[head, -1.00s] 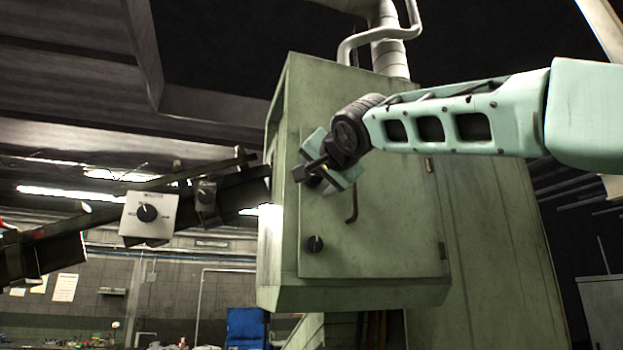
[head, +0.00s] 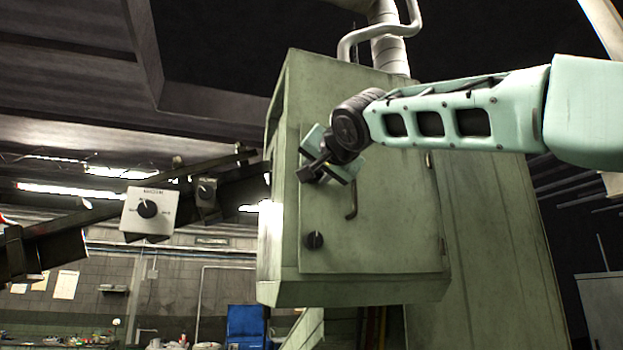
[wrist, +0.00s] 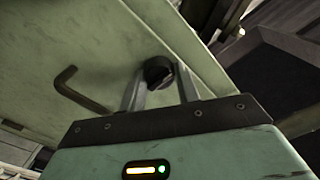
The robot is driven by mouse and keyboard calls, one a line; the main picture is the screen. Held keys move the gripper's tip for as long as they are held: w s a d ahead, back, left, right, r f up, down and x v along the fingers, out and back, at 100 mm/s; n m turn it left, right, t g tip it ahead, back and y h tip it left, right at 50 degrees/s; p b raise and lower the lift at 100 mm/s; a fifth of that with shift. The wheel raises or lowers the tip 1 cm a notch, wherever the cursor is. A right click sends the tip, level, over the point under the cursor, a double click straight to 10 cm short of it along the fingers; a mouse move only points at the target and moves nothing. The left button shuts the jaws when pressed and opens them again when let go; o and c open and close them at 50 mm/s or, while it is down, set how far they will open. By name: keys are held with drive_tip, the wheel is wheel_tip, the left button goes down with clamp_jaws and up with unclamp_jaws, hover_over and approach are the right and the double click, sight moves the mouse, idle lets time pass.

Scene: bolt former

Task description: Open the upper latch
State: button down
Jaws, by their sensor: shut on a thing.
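The upper latch is a round black knob (wrist: 158,72) near the edge of the pale green cabinet door (head: 395,225). In the wrist view it sits between the two grey fingers of my gripper (wrist: 160,88), which are shut on it. In the head view my gripper (head: 310,172) is at the door's upper left, and its body hides the upper latch. A second black knob, the lower latch (head: 314,241), is free near the door's lower left. The door looks shut.
A bent dark handle (head: 352,202) sticks out from the door near my gripper; it also shows in the wrist view (wrist: 78,92). A white control box with a dial (head: 148,210) hangs on a dark beam to the left. Hinges are on the door's right side.

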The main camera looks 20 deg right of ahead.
drive_tip(key=shift+f+m+b, duration=0.2)
drive_tip(key=shift+m+b, duration=0.5)
drive_tip(key=shift+m, duration=0.3)
drive_tip(key=m+b, duration=0.1)
drive_tip(key=m, duration=0.1)
drive_tip(key=shift+r+m, duration=0.1)
drive_tip(key=shift+m, duration=0.3)
drive_tip(key=m+b, duration=0.1)
drive_tip(key=m, duration=0.1)
drive_tip(key=shift+m, duration=0.4)
drive_tip(key=m, duration=0.2)
drive_tip(key=shift+m+b, duration=0.4)
drive_tip(key=c, duration=0.8)
unclamp_jaws()
drive_tip(key=shift+c, duration=0.2)
drive_tip(key=shift+r, duration=0.1)
drive_tip(key=s+b, duration=0.3)
drive_tip(key=s, duration=0.5)
